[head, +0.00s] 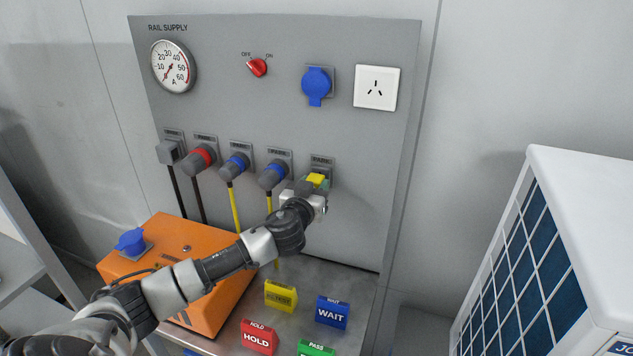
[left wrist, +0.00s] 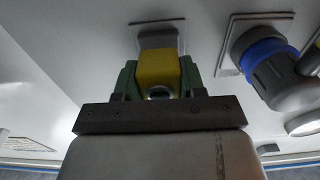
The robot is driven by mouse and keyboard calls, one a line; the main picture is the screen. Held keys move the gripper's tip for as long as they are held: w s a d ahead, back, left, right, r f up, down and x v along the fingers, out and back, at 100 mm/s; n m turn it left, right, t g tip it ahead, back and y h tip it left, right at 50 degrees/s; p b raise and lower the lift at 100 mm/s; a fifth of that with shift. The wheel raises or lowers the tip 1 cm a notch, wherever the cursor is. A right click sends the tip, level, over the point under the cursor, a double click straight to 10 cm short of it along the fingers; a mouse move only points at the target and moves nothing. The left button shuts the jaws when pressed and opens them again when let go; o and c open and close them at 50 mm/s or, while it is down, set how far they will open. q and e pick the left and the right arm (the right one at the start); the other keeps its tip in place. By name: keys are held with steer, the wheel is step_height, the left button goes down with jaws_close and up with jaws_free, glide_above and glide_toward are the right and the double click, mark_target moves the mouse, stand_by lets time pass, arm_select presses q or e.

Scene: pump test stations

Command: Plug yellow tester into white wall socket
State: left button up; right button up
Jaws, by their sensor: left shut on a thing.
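The yellow tester (head: 316,179) is between the green-tipped fingers of my left gripper (head: 317,185), which is shut on it. In the left wrist view the tester (left wrist: 157,68) sits between the two fingers, right in front of a grey plate. That plate is the rightmost lower outlet (head: 322,160) in the head view. I cannot tell whether the tester touches it or is plugged in there. The white wall socket (head: 376,88) is at the panel's upper right, uncovered and empty, above and right of my left gripper. My right gripper is not in view.
The grey panel (head: 215,107) carries a gauge (head: 173,67), a red switch (head: 257,67), a blue capped socket (head: 316,84) and several cabled plugs. An orange box (head: 190,262) and coloured signs stand below. A white unit (head: 590,190) stands at right. The space before the white socket is clear.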

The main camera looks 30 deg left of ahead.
arm_select(q)
steer(key=shift+v, duration=2.3)
